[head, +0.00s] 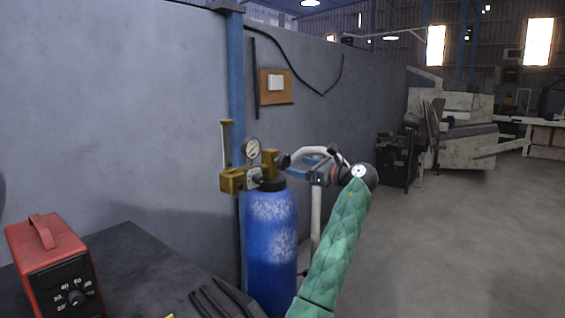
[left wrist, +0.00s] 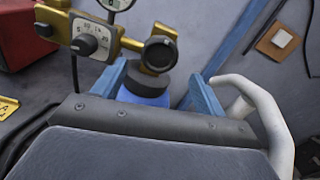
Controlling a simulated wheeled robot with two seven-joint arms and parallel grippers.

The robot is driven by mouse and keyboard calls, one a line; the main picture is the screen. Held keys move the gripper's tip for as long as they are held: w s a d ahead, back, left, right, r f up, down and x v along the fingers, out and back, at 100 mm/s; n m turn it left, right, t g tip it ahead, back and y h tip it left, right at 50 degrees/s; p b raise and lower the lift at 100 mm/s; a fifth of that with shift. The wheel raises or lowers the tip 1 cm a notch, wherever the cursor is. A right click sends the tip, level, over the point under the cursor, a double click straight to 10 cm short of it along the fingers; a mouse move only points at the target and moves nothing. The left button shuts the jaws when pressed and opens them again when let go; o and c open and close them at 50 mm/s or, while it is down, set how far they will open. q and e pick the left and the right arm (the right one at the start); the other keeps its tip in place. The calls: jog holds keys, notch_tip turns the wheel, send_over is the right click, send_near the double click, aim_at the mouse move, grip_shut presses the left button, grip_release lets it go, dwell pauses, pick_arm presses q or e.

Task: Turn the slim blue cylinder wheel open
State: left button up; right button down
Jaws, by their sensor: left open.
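The slim blue cylinder (head: 270,240) stands upright against the wall, with a brass valve and regulator on top. Its dark round wheel (head: 284,160) sits on the right side of the brass valve. In the left wrist view the wheel (left wrist: 160,53) faces the camera, above the blue cylinder shoulder (left wrist: 146,96). My left gripper (head: 308,168) is open just right of the wheel. Its two blue fingers (left wrist: 160,75) stand apart on either side of the wheel's line, with the wheel beyond the tips. Contact cannot be told. My right gripper is not in view.
A white bent tube (head: 315,151) curves close beside my left gripper and also shows in the left wrist view (left wrist: 262,105). A gauge (head: 252,148) rises left of the valve. A red box with a dial (head: 50,265) stands on the dark table (head: 135,260). Open floor lies right.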

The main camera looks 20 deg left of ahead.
aim_at(287, 163)
pick_arm(q)
jog(key=p+x, duration=0.2)
jog(key=x, duration=0.3)
jog(key=shift+a+r+p, duration=0.1)
jog(key=shift+a+p, duration=0.15)
jog(key=shift+p, duration=0.15)
jog(key=shift+w+a+p, duration=0.25)
jog(key=shift+a+p, duration=0.15)
jog(key=shift+a, duration=0.15)
jog(key=shift+w+a+f, duration=0.1)
jog(key=shift+a+f, duration=0.1)
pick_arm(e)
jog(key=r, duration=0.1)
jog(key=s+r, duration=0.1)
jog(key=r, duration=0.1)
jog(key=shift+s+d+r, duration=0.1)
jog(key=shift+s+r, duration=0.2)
pick_arm(q)
jog(key=shift+c, duration=0.2)
jog(key=c, duration=0.9)
jog(key=shift+c, duration=0.2)
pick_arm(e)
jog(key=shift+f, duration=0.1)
